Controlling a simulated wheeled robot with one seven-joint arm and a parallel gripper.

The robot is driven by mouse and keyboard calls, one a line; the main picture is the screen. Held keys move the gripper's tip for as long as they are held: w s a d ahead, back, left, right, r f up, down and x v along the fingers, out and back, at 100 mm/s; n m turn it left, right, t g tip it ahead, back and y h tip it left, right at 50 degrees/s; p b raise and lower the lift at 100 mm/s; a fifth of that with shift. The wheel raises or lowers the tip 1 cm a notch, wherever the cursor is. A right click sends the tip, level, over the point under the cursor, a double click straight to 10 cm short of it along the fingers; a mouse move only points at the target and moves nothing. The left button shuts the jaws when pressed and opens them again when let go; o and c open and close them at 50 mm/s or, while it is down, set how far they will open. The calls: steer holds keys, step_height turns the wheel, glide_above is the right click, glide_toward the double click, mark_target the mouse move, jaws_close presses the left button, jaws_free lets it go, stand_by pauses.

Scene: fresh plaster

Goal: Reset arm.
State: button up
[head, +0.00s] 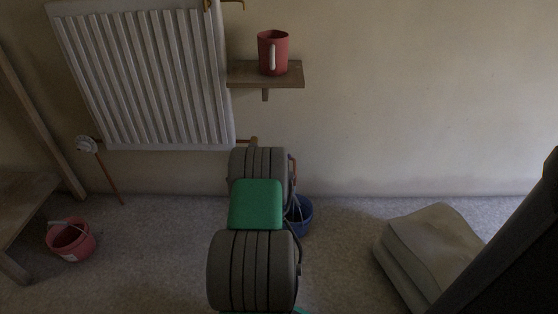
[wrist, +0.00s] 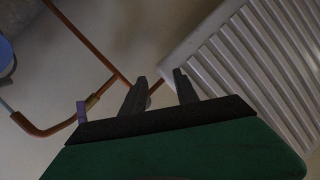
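My arm reaches up the middle of the head view, with grey ribbed joints and a green panel. My gripper is hidden behind the arm in that view. In the wrist view my gripper (wrist: 159,80) shows two dark fingers standing apart with nothing held between them. Behind the fingers are the wall, copper-coloured pipes (wrist: 92,48) and the slanted white radiator (wrist: 240,60) on the right. I cannot tell how far the fingers are from the pipes.
A red mug (head: 276,60) stands on a small wooden wall shelf (head: 295,80), right of the radiator (head: 150,75). A blue bucket (head: 303,217) is partly behind my arm. A pink bucket (head: 75,240) stands left, beside a wooden bench (head: 25,195). A grey cushion-like block (head: 435,245) lies right.

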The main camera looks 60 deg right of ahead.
steer(key=s+d+f+m+g+h, duration=0.2)
steer(key=s+d+m+h, duration=0.15)
steer(key=s, duration=0.45)
steer(key=s+d+f+m+g+h, duration=0.1)
steer(key=s+d+f+m+h, duration=0.15)
steer(key=s+d, duration=0.4)
steer(key=b+x, duration=0.2)
steer(key=x, duration=0.5)
steer(key=shift+s+d+f, duration=0.2)
steer(key=shift+s, duration=0.2)
steer(key=shift+c, duration=0.2)
jaws_close()
